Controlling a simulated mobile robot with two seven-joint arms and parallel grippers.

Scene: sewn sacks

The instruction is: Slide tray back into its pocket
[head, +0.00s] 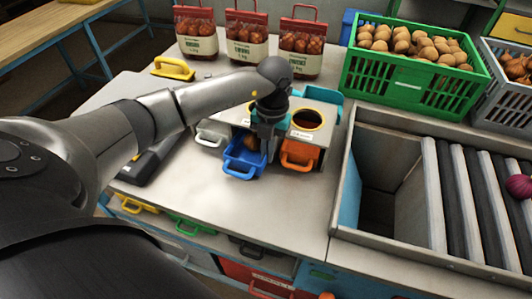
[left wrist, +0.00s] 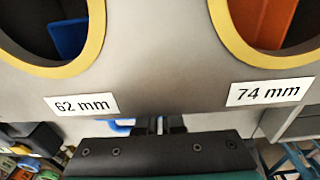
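A blue tray (head: 243,160) with a front handle sticks out of the front of the grey sizing box (left wrist: 165,62), and a brown round item (head: 252,142) lies in it. An orange tray (head: 299,154) is right of it and a pale grey tray (head: 211,133) left. My left gripper (head: 266,145) points down at the blue tray's right side, its fingertips hard to see. In the left wrist view its fingers (left wrist: 160,126) look close together with nothing visible between them, beside a blue piece (left wrist: 118,126). My right gripper is not in view.
The box top has yellow-rimmed holes (head: 307,119), labelled 62 mm and 74 mm. A teal tray (head: 325,96) shows behind. A dark scale (head: 150,163) stands left; a bin and rollers (head: 455,200) lie right. The bench front (head: 270,215) is clear. Green crate (head: 410,85) behind.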

